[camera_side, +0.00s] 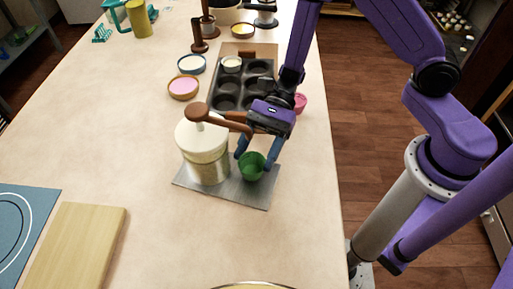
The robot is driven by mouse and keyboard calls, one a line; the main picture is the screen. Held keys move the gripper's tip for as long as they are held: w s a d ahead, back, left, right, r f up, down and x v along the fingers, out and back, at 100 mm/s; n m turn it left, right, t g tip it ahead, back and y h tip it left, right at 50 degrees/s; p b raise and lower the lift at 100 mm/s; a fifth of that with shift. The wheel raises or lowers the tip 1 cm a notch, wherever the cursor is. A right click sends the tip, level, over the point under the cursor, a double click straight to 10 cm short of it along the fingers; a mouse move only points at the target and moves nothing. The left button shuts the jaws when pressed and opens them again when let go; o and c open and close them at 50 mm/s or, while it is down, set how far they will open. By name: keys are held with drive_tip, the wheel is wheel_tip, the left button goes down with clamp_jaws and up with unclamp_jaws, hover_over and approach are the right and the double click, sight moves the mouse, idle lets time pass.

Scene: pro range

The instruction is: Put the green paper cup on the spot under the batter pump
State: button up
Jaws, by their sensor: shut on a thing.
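The green paper cup (251,167) is between the blue fingers of my gripper (256,158), which are shut on it. The cup is over the right part of a grey metal plate (240,192). I cannot tell whether its base touches the plate. The batter pump (203,150) stands on the left part of the plate. It has a cream lid, a metallic lower body and a brown spout that reaches right, close to my gripper. The spot under the spout is partly hidden by the cup and my gripper.
A dark muffin tin (228,97) lies behind the pump, with a pale cup in it. A pink bowl (183,86) and a blue-rimmed bowl (191,64) stand left of it. A wooden board (78,245) lies front left.

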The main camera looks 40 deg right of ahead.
drive_tip(key=shift+f, duration=0.55)
idle(0.4)
drive_tip(key=o, duration=1.2)
drive_tip(key=v, duration=1.6)
drive_tip(key=s+d+r+n+t+h, duration=0.2)
drive_tip(key=s+n+h, duration=0.2)
drive_tip(key=s+n, duration=0.2)
drive_tip(key=s+d+r+n+t+h, duration=0.1)
drive_tip(key=s+d+r+n+h, duration=0.1)
drive_tip(key=s+n, duration=0.4)
drive_tip(key=s+d+r+n+t+h, duration=0.2)
drive_tip(key=s+n+h, duration=0.4)
drive_tip(key=n, duration=0.8)
drive_tip(key=shift+s+d+t, duration=0.3)
drive_tip(key=shift+s+d, duration=0.05)
drive_tip(key=shift+d, duration=0.4)
